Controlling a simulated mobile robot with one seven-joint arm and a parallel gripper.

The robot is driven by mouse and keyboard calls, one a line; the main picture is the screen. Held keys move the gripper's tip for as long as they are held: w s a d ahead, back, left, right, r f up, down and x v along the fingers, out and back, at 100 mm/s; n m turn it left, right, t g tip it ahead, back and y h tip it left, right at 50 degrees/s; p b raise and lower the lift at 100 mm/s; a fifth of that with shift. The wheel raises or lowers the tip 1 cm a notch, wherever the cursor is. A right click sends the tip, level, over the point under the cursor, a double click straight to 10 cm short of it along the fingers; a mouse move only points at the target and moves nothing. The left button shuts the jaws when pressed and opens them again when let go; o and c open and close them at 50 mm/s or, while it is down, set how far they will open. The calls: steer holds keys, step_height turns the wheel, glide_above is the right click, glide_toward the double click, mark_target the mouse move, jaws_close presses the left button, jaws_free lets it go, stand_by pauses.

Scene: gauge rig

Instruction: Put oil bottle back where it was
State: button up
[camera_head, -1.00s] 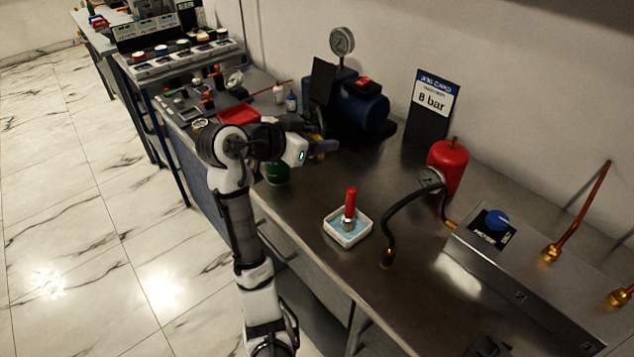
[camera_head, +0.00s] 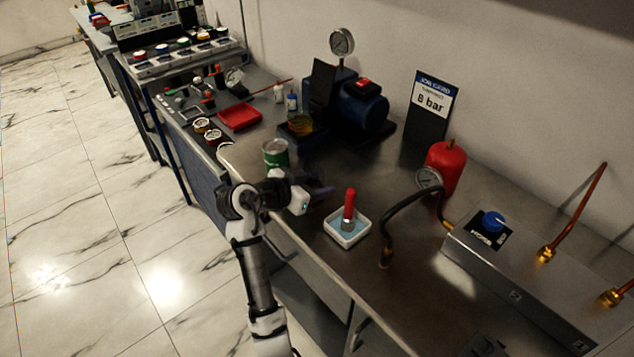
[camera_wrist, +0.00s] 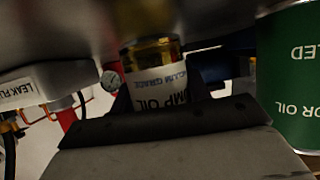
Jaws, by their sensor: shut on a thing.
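The oil bottle (camera_wrist: 160,78) shows in the wrist view, with amber contents and a white label reading "PUMP OIL, VACUUM GRADE", upside down in the picture. My gripper (camera_wrist: 165,112) is shut on it; its dark parts cover some of the bottle. In the head view my gripper (camera_head: 322,193) is over the front part of the steel bench (camera_head: 300,232), between the green can and the white dish. The bottle cannot be made out there.
A green can (camera_head: 276,153) stands just behind my wrist. The white dish (camera_head: 347,238) with a red-handled brush (camera_head: 349,207) is right of my gripper. The blue pump (camera_head: 362,110) and an amber-yellow item (camera_head: 300,125) are behind. A black hose (camera_head: 388,225) lies farther right.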

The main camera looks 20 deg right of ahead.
steer(key=shift+f, duration=0.1)
steer(key=o, duration=0.6)
steer(key=shift+f, duration=0.1)
steer(key=o, duration=0.5)
steer(key=shift+r, duration=0.25)
steer(key=shift+a, duration=0.35)
steer(key=b+v, duration=0.3)
steer(key=v, duration=0.8)
steer(key=shift+s+a+r, duration=0.15)
